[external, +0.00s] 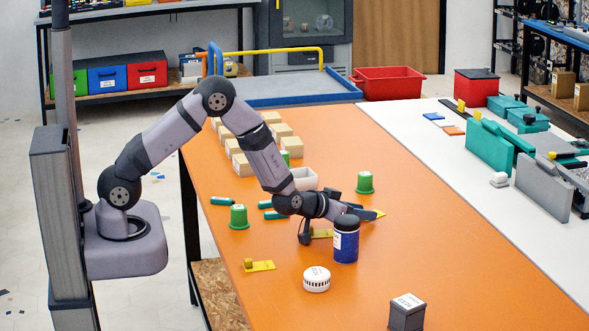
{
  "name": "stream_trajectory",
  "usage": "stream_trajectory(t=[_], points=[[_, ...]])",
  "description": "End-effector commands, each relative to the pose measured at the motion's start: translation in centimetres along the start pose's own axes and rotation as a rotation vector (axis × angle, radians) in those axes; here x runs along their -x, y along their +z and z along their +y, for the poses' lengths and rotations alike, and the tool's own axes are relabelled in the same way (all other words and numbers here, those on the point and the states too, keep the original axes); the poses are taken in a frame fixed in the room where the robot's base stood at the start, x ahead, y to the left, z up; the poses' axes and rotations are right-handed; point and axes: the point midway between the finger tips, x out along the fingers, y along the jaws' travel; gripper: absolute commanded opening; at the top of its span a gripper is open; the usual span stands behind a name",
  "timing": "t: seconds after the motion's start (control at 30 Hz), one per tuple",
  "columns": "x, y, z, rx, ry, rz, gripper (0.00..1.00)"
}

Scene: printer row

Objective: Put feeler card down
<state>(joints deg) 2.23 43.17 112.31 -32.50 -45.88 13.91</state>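My gripper (318,230) is low over the orange table, behind and left of a blue bottle (346,246) with a dark cap, which hides part of it. A yellow card (323,233) shows at the gripper's dark fingers, just left of the bottle. I cannot tell whether the fingers are closed on it or whether it touches the table.
Green capped pieces (238,217) (365,183) and small teal cylinders (222,201) stand or lie around the arm. A white round container (316,279) and a grey box (407,312) are in front. Cardboard boxes (281,133) are behind. The orange table (470,250) is clear at right.

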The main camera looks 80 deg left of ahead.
Motion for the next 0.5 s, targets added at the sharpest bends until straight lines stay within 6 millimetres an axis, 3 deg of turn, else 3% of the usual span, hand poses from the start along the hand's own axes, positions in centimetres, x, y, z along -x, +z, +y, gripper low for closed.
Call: stream_trajectory(t=[0.27, 0.5], points=[[0.5, -0.3, 0.0, -0.001, 0.001, -0.002, 0.32], [3.5, -0.3, 0.1, -0.001, 0.002, 0.0, 0.32]])
